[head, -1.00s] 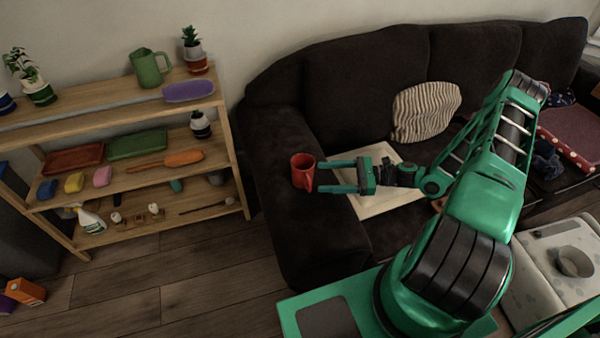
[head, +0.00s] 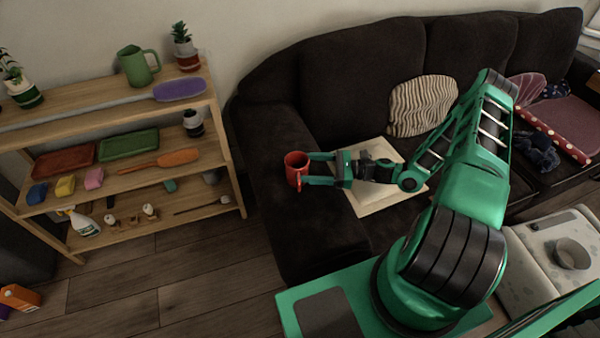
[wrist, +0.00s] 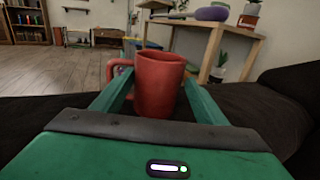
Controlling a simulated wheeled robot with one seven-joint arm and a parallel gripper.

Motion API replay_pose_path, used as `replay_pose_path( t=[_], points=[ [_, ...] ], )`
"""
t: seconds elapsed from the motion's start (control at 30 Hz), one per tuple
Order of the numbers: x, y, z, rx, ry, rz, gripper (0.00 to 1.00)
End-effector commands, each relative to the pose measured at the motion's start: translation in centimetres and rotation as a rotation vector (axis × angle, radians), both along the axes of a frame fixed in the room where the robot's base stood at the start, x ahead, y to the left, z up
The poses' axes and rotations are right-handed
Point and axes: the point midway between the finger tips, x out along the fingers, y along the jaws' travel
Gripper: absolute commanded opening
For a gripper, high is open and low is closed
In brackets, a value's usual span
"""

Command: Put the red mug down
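The red mug (head: 295,168) is upright at or just above the dark sofa's left armrest (head: 272,150). I cannot tell whether its base touches the armrest. My gripper (head: 313,168) reaches it from the right, with the two green fingers on either side of the mug. In the wrist view the mug (wrist: 158,85) sits between the fingertips of my gripper (wrist: 160,88), which appear to press on its sides. Its handle points left there, partly behind the left finger.
A wooden shelf (head: 232,165) with a green pitcher (head: 138,66), plants and trays stands left of the sofa. A pale square board (head: 385,197) lies on the seat under my arm. A striped cushion (head: 423,105) leans behind it. The armrest around the mug is clear.

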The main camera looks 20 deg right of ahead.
Motion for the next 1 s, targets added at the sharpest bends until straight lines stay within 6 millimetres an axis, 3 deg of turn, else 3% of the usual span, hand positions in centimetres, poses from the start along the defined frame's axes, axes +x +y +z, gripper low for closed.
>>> replay_pose_path(
  t=[0.5, 0.83, 1.0],
  points=[
    [1.7, 5.3, -0.2, 0.001, -0.001, 0.005, 0.66],
    [2.0, 5.8, -0.2, 0.0, -0.001, 0.003, 0.66],
    [2.0, 5.8, -0.2, 0.0, -0.001, 0.003, 0.29]
  ],
)
